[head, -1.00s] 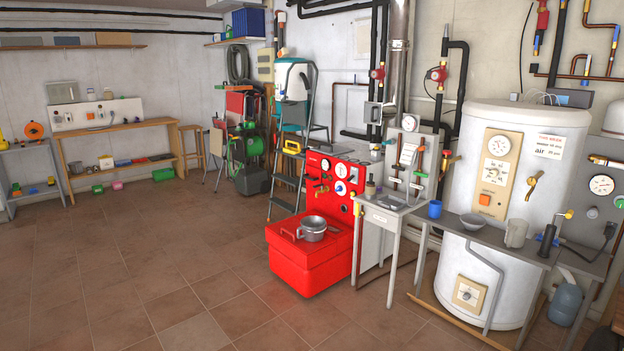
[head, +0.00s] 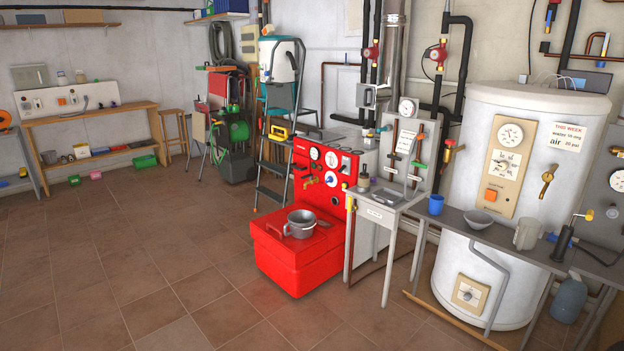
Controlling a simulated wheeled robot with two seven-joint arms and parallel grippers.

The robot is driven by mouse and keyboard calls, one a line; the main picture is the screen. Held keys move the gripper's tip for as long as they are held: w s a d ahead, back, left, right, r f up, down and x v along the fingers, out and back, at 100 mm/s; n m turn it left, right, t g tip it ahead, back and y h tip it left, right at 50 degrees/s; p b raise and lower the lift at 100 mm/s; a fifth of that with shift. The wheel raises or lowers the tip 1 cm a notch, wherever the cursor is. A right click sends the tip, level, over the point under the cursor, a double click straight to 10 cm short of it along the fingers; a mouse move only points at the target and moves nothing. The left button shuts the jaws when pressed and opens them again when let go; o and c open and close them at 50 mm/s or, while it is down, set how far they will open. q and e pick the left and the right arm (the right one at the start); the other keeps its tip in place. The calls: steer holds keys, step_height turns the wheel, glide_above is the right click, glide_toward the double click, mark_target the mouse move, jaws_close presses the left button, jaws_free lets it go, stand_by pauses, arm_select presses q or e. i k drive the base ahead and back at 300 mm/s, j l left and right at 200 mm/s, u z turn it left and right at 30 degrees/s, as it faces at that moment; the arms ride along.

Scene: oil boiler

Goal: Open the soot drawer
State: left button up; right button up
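A red boiler (head: 324,180) with round gauges, brass valves and knobs on its upright panel stands in the middle of the view. Its low red front box (head: 299,261) sticks out toward me over the floor, with a horizontal seam below its top. A grey metal pot (head: 301,224) sits on top of this box. I see no part labelled as the soot drawer, and I cannot tell which part it is. Neither of my grippers shows in the view.
A small grey table (head: 380,213) stands close against the boiler's right side. Right of it are a grey bench (head: 470,232) and a large white tank (head: 515,145). The tiled floor (head: 150,270) in front and left is clear.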

mark_target(302, 165)
steer(key=i, duration=2.2)
steer(key=i+j, duration=0.1)
steer(key=i, duration=2.1)
steer(key=l+z, duration=0.05)
steer(key=l, duration=0.05)
